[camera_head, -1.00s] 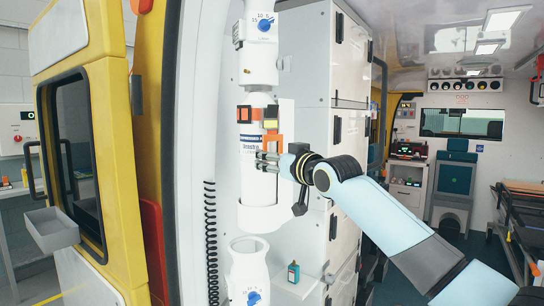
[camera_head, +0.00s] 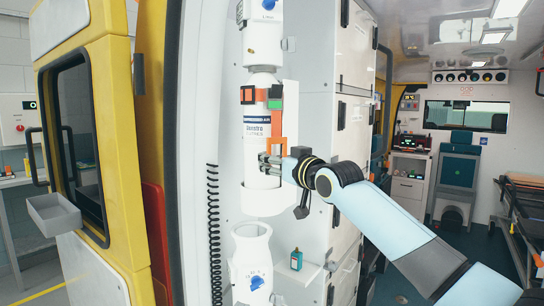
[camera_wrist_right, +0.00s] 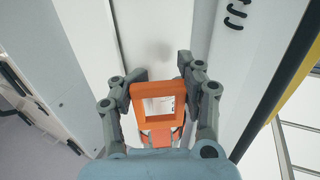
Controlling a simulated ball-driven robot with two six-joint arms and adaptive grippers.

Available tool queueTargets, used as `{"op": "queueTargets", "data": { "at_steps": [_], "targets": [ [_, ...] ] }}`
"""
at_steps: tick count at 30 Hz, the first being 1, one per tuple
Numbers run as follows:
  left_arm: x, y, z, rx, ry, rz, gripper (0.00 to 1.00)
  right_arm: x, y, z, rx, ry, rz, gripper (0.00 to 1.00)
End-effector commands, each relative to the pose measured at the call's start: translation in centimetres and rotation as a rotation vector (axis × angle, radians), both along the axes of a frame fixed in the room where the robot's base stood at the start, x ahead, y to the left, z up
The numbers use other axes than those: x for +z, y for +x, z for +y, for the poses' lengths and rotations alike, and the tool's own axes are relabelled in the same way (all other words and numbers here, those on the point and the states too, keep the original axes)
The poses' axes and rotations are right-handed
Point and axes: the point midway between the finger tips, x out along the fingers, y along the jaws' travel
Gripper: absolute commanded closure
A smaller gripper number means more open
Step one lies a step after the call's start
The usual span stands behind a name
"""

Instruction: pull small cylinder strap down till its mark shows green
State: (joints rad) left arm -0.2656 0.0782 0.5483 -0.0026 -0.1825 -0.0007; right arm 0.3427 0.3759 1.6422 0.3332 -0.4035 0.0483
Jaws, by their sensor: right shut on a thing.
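The small white cylinder (camera_head: 257,133) stands upright against the white wall panel. An orange and black strap band (camera_head: 247,95) crosses its upper part, and the mark (camera_head: 275,103) at the right end of the band shows green. The orange pull strap (camera_head: 276,124) hangs down from there. My right gripper (camera_head: 266,162) is at its lower end, beside the cylinder's lower right. In the right wrist view, the right gripper (camera_wrist_right: 157,88) is shut on the strap's orange loop handle (camera_wrist_right: 155,89), one finger on each side. My left gripper is not in view.
A white holder (camera_head: 252,245) with a blue knob stands below the cylinder. A small teal bottle (camera_head: 295,252) sits on a ledge to its right. White cabinets (camera_head: 354,130) rise behind my right arm. A coiled black cord (camera_head: 213,230) hangs at the left.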

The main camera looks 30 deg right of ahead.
Motion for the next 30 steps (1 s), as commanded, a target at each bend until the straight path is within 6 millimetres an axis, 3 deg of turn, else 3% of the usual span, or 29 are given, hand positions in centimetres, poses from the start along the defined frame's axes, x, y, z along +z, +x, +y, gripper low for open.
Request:
{"op": "queueTargets", "data": {
  "at_steps": [2,3,9,20,23,30],
  "targets": [
    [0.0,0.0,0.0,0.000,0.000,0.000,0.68,-0.6,-0.2,0.0,0.000,0.002,0.012,1.00],
    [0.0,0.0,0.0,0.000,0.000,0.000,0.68,-0.6,-0.2,0.0,0.000,0.002,0.013,0.60],
    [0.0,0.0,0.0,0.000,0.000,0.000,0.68,-0.5,-0.1,0.0,0.000,0.001,0.010,0.34],
    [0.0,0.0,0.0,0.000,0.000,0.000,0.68,-0.3,-0.6,0.0,0.000,-0.001,0.007,0.33],
    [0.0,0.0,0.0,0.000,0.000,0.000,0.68,-0.3,-2.0,-0.1,0.000,-0.003,0.008,0.33],
    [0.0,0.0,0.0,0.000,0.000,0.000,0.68,-0.3,-7.5,-0.1,0.001,-0.007,0.010,0.33]
  ]
}}
